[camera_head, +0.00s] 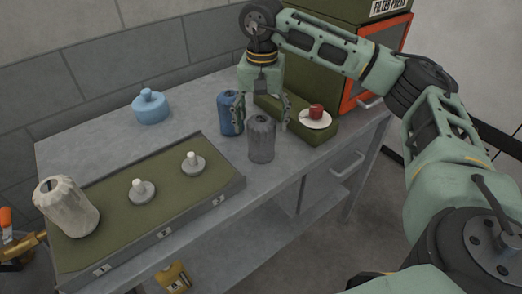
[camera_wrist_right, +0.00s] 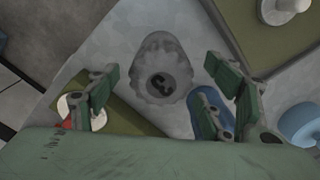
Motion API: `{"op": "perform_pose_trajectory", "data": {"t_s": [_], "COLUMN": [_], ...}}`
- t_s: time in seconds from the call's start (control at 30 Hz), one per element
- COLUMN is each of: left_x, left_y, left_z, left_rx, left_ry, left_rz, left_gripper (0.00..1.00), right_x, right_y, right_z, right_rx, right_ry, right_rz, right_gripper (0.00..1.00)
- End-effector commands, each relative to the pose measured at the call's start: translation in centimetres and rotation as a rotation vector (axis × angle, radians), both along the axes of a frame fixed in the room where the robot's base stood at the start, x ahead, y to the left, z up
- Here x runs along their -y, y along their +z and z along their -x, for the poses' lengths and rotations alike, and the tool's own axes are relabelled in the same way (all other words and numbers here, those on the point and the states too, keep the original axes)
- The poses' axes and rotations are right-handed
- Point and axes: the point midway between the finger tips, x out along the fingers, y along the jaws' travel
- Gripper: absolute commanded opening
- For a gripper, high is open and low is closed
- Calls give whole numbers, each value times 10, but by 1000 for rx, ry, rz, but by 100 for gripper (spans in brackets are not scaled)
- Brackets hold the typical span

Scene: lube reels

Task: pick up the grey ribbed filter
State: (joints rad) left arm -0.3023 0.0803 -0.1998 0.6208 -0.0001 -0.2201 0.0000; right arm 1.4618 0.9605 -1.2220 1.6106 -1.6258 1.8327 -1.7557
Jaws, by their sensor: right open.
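The grey ribbed filter (camera_head: 261,138) stands upright on the grey bench, to the right of the green tray. In the right wrist view the grey filter (camera_wrist_right: 160,72) shows from above, with a dark round centre. My right gripper (camera_head: 262,118) is open above and behind it, its fingers spread to either side of the filter in the picture. In the wrist view the fingers (camera_wrist_right: 165,95) hang apart with the filter between and beyond them. I see no contact. My left gripper is not in view.
A blue ribbed filter (camera_head: 230,112) stands close beside the grey one. A green block (camera_head: 295,122) carries a white dish (camera_head: 315,120) with a red item. The green tray (camera_head: 155,205) holds a whitish filter (camera_head: 66,205) and two pegs. A blue lidded pot (camera_head: 150,108) stands behind.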

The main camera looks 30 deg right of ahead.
Motion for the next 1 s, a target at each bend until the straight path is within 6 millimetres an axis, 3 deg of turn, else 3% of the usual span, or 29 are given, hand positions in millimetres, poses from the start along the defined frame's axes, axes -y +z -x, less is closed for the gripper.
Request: {"op": "perform_pose_trajectory", "data": {"t_s": [0.17,0.6,0.87,1.0], "left_x": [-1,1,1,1], "left_y": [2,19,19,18], "left_z": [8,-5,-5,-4], "left_rx": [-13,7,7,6], "left_ry": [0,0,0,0], "left_rz": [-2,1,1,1], "left_gripper": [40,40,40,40], "right_x": [0,3,2,2], "right_y": [-18,-74,-78,-77], "right_z": [1,2,2,2], "right_rx": [-4,-2,0,0], "right_ry": [0,1,0,0], "right_rz": [1,-1,-1,-1], "right_gripper": [73,73,73,63]}}
